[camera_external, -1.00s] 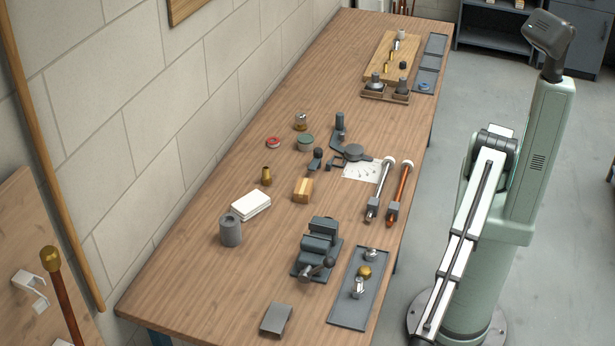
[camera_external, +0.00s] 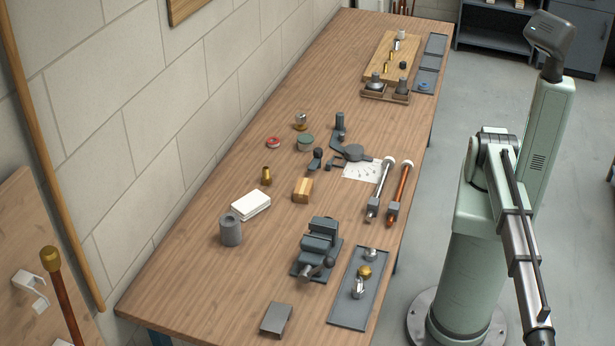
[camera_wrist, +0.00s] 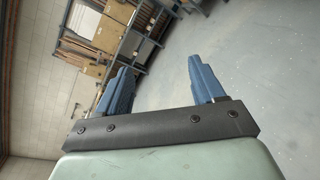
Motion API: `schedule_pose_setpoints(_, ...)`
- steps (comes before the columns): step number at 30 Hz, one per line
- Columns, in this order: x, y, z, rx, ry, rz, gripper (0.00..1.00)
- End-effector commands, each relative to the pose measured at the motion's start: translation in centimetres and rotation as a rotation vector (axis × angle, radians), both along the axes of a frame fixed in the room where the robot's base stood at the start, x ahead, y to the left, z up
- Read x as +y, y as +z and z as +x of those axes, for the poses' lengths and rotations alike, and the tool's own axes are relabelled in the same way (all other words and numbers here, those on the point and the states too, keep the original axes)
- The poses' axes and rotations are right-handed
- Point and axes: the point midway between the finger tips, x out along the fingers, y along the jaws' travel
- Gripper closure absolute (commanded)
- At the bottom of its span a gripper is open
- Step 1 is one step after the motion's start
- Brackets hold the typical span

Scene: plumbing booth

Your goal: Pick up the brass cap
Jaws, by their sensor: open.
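A brass cap (camera_external: 364,272) lies in the grey tray (camera_external: 347,314) at the near right of the workbench. It sits between two silver fittings, one behind it (camera_external: 370,255) and one in front (camera_external: 358,288). My gripper (camera_wrist: 158,78) shows in the wrist view with its two blue fingers apart and nothing between them. The wrist view looks past the fingers at the floor and a far rack, with no cap in sight. In the external view my arm hangs to the right of the bench and its end is out of the picture.
A dark vise (camera_external: 318,248) stands just left of the tray. Two pipes, one silver (camera_external: 381,190) and one copper (camera_external: 400,194), lie behind it. A grey bracket (camera_external: 275,319) lies near the front edge. Bare bench (camera_external: 200,290) is free at left.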

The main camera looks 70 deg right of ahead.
Motion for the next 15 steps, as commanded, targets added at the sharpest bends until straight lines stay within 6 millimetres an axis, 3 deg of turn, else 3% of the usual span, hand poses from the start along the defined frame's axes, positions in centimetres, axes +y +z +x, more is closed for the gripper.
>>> schedule_pose_setpoints(3, 0.3, 2.9, -2.4, -0.048, 0.047, 0.028, 0.32)
schedule_pose_setpoints(8, 0.3, 6.0, -3.4, -0.103, 0.071, 0.049, 0.32)
schedule_pose_setpoints(11, 0.2, 7.8, -2.5, -0.123, 0.057, 0.053, 0.32)
schedule_pose_setpoints(15, -0.5, 9.4, 1.7, -0.130, -0.020, 0.030, 0.32)
